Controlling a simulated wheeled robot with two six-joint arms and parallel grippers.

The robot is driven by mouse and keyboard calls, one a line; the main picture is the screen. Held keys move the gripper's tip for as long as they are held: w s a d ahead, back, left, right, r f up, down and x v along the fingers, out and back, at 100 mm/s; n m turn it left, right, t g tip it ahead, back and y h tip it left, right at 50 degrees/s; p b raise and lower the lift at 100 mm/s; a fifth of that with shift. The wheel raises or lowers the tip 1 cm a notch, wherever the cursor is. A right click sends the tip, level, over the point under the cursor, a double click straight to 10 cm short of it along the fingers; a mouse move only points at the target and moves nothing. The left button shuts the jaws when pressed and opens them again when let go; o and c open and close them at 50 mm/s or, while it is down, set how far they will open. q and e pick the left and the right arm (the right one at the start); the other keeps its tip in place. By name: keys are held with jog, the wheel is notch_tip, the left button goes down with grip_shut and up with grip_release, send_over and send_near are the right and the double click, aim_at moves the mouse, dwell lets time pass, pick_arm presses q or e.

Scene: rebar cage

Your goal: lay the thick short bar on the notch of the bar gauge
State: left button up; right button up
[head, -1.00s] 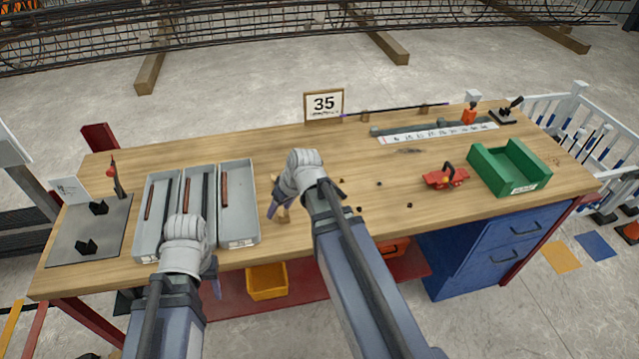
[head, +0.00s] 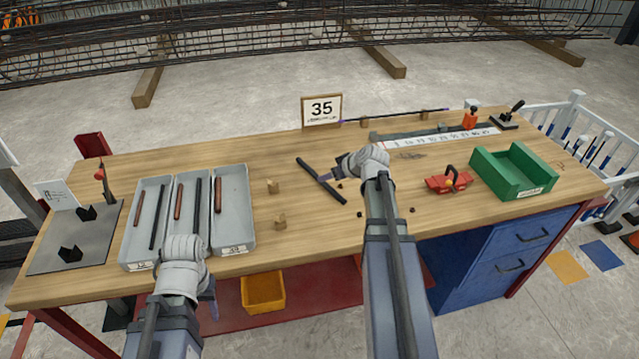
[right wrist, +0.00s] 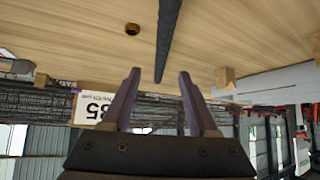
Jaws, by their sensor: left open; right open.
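A thick, short dark bar (head: 321,180) lies slantwise on the bare middle of the bench. My right gripper (head: 336,173) is open and empty just right of the bar. In the right wrist view the bar (right wrist: 168,35) runs toward the gap between the open fingers (right wrist: 160,95), with nothing held. The bar gauge (head: 435,141), seemingly the long piece with a numbered white strip, lies at the back right; its notches are too small to tell. My left gripper (head: 211,300) is open at the front edge, below the grey trays, partly hidden by its own wrist.
Grey trays (head: 233,240) with reddish and dark bars stand at the left. A red tool (head: 449,181) and green bin (head: 512,172) are at the right. A sign reading 35 (head: 321,110) stands at the back.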

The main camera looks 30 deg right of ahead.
jog(key=shift+b+x, duration=1.85)
jog(key=shift+x, duration=1.05)
jog(key=shift+s, duration=0.1)
grip_shut()
jog(key=shift+r, duration=0.1)
